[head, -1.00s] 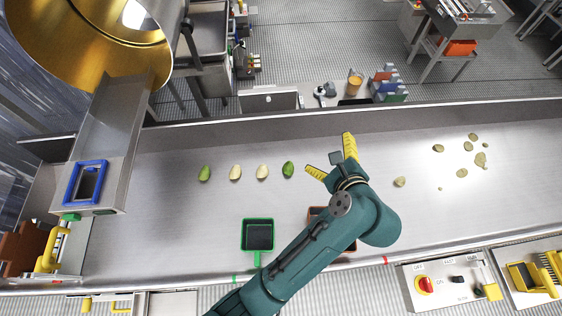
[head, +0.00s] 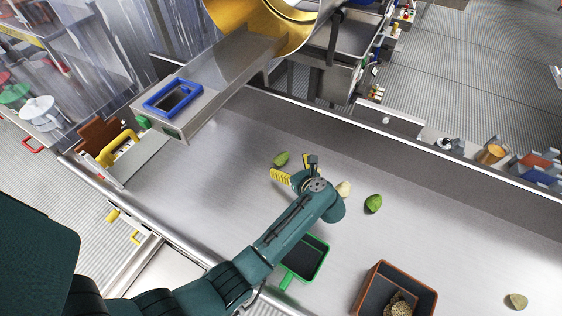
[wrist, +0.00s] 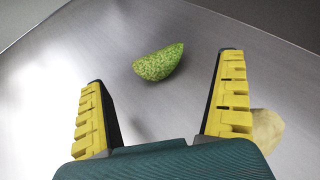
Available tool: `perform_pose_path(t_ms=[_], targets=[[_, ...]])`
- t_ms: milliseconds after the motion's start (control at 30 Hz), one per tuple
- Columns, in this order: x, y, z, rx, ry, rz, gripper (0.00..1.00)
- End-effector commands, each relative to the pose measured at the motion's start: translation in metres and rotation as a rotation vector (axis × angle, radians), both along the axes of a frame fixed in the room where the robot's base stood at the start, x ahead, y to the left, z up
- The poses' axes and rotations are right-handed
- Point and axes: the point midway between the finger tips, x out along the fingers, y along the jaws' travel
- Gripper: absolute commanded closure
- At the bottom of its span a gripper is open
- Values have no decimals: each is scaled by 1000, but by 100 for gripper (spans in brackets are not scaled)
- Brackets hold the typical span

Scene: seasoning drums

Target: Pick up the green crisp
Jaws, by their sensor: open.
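A green crisp (head: 281,159) lies on the steel conveyor tray, just beyond my gripper (head: 292,170). In the wrist view this crisp (wrist: 158,62) is mottled green with a pale edge, ahead of and between my spread yellow fingers (wrist: 163,78). My gripper is open with nothing between its fingers, and the crisp appears untouched. A second, darker green crisp (head: 373,204) lies to the right. A pale crisp (head: 343,189) sits between them, partly hidden by my wrist. A pale crisp (wrist: 267,130) shows behind the right finger in the wrist view.
A metal chute with a blue frame (head: 150,104) overhangs the tray's left part. A raised wall (head: 420,160) runs along the far side.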

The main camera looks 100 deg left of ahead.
Motion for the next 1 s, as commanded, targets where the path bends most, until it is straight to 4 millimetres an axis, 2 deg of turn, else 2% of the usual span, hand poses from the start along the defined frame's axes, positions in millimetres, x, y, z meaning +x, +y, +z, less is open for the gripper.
perform_pose_path(t_ms=[400,667,867,900,1000], targets=[[-35,41,-24,0,-1,1,0],[-37,45,-24,0,-1,-2,0],[-37,45,-24,0,-1,-2,36],[-37,45,-24,0,-1,-2,40],[-37,45,-24,0,-1,-2,40]])
